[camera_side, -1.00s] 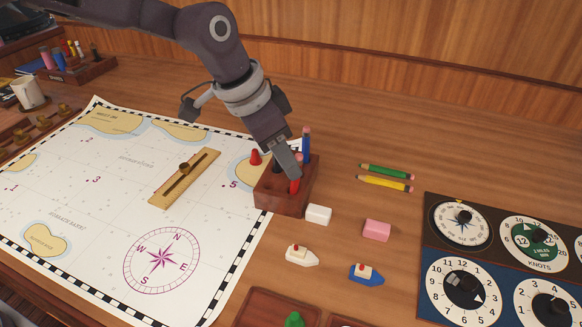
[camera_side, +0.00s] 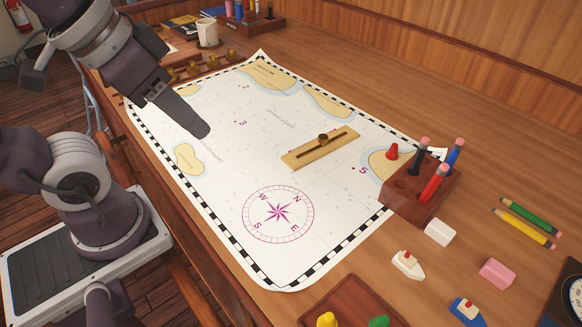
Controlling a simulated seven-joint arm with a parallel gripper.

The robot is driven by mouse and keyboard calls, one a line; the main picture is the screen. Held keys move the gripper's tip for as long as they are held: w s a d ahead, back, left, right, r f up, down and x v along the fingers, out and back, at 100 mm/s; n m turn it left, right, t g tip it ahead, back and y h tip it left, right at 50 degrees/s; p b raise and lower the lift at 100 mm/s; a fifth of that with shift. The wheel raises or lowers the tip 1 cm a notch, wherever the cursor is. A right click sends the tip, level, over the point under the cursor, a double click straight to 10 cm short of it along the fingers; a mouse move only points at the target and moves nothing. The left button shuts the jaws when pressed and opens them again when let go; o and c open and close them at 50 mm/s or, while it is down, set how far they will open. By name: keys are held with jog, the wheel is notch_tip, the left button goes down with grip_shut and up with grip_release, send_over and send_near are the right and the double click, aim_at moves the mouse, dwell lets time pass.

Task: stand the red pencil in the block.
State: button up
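The red pencil (camera_side: 433,183) stands tilted in a front hole of the dark red wooden block (camera_side: 393,201), its pink eraser end up. A black pencil (camera_side: 420,157) and a blue pencil (camera_side: 453,157) also stand in the block. My gripper (camera_side: 203,132) is over the left part of the chart, well away from the block. Nothing shows in it. Its fingers are seen edge-on, so I cannot tell whether they are open or shut.
The chart (camera_side: 225,160) carries a wooden rule (camera_side: 310,152). A red cone (camera_side: 392,151) stands behind the block. Right of the block lie a white eraser (camera_side: 440,233), a pink eraser (camera_side: 497,273), a green pencil (camera_side: 530,216) and a yellow pencil (camera_side: 523,228). A boat (camera_side: 408,265) lies in front.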

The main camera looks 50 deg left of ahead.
jog(key=shift+s+a+f, duration=0.25)
jog(key=shift+s+f, duration=0.15)
jog(key=shift+s, duration=0.25)
